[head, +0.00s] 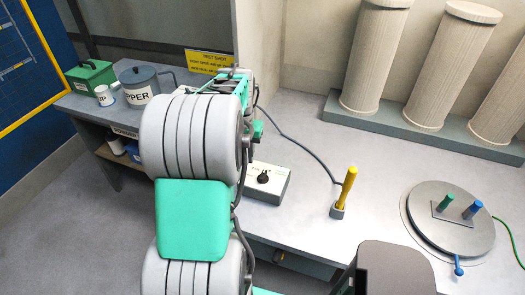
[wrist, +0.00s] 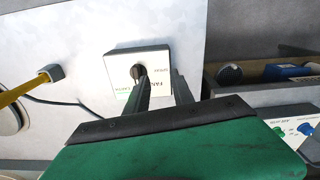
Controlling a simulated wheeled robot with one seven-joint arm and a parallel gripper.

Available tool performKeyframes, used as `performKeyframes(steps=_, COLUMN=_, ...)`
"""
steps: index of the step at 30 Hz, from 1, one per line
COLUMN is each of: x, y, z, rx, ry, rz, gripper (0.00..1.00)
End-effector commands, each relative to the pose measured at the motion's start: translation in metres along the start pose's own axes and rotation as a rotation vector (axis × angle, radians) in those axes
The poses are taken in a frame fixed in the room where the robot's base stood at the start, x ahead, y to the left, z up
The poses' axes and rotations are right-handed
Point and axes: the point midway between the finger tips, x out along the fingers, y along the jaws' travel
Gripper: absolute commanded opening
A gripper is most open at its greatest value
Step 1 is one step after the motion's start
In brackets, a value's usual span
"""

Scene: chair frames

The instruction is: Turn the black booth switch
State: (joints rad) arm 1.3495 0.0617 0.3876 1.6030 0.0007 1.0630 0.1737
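The black booth switch (head: 263,178) is a small dark knob on a white box (head: 277,190) on the grey bench, just right of my arm in the head view. In the wrist view the knob (wrist: 138,72) sits on the box's face (wrist: 119,66), which bears printed lettering. My gripper (wrist: 159,78) has two dark fingers with a clear gap between them and nothing held. The left finger's tip overlaps the knob's lower edge in the picture; I cannot tell whether they touch. The right finger lies right of the knob. My arm hides the gripper in the head view.
A yellow handle (head: 346,187) stands upright right of the box. A round plate (head: 430,224) with green and blue pegs lies farther right. Pale columns (head: 376,57) stand behind. A grey pot (head: 140,85) and green box (head: 90,76) sit at left. A cable crosses the bench.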

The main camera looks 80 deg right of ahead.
Motion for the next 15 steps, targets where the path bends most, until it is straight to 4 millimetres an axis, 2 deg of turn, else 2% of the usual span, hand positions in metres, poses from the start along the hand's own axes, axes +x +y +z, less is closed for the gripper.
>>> performKeyframes(steps=1, x=0.004, y=0.025, z=-0.009, rx=0.061, ry=-0.013, rz=0.003, gripper=0.29)
performKeyframes(steps=4, x=0.011, y=0.051, z=-0.017, rx=0.127, ry=-0.025, rz=0.006, gripper=0.29)
performKeyframes(steps=6, x=0.014, y=0.057, z=-0.019, rx=0.143, ry=-0.028, rz=0.006, gripper=0.29)
performKeyframes(steps=11, x=0.025, y=0.057, z=-0.018, rx=0.143, ry=-0.028, rz=0.006, gripper=0.29)
performKeyframes(steps=15, x=0.044, y=0.057, z=-0.018, rx=0.142, ry=-0.028, rz=0.006, gripper=0.29)
